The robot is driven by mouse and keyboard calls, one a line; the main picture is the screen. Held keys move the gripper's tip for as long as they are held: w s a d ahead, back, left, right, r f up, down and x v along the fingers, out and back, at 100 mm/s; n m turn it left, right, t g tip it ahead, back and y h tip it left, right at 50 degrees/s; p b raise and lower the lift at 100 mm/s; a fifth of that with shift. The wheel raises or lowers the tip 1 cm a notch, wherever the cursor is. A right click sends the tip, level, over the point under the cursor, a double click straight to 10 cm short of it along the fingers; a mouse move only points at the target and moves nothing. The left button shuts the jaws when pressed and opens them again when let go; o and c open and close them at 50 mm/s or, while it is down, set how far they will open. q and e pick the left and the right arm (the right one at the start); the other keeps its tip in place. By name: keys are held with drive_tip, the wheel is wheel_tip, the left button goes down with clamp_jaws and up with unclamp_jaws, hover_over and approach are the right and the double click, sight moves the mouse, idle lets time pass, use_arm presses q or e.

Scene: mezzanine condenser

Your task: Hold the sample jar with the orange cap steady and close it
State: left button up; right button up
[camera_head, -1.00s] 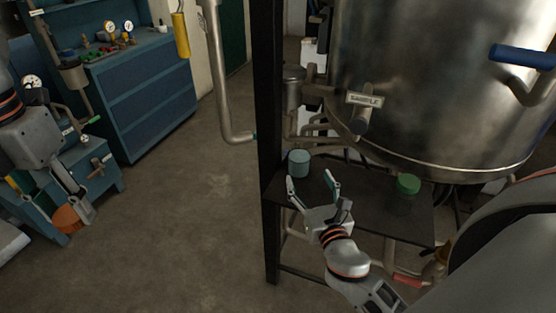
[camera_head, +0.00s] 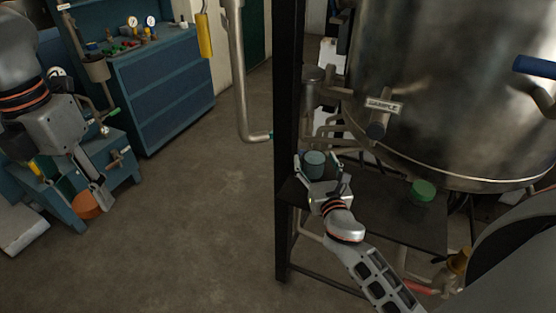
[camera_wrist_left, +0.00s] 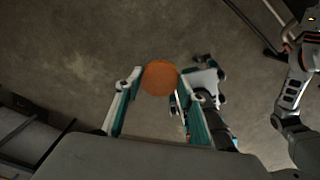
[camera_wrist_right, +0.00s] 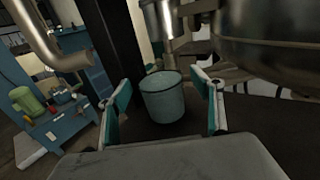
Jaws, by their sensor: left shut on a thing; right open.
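The sample jar is a pale blue-grey cup-like jar (camera_head: 314,158) standing upright on the dark shelf under the tank, with no cap on it. My right gripper (camera_head: 318,171) is open, with its fingers to either side of the jar. In the right wrist view the jar (camera_wrist_right: 162,99) stands between the parted fingers (camera_wrist_right: 162,95), with gaps visible. The orange cap (camera_head: 86,205) is in my left gripper (camera_head: 91,196), far to the left of the shelf and above the floor. In the left wrist view the cap (camera_wrist_left: 159,78) sits between the fingertips (camera_wrist_left: 158,84).
A green-capped item (camera_head: 423,190) stands on the dark shelf (camera_head: 385,213), right of the jar. A black post (camera_head: 287,120) rises at the shelf's left edge. The metal tank (camera_head: 440,90) and sample valve (camera_head: 378,123) overhang the shelf. Blue benches stand at left; open floor lies between.

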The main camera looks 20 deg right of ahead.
drive_tip(key=shift+x, duration=1)
drive_tip(key=c, duration=1.3)
use_arm(q)
drive_tip(key=shift+r, duration=0.1)
use_arm(e)
drive_tip(key=shift+r, duration=0.15)
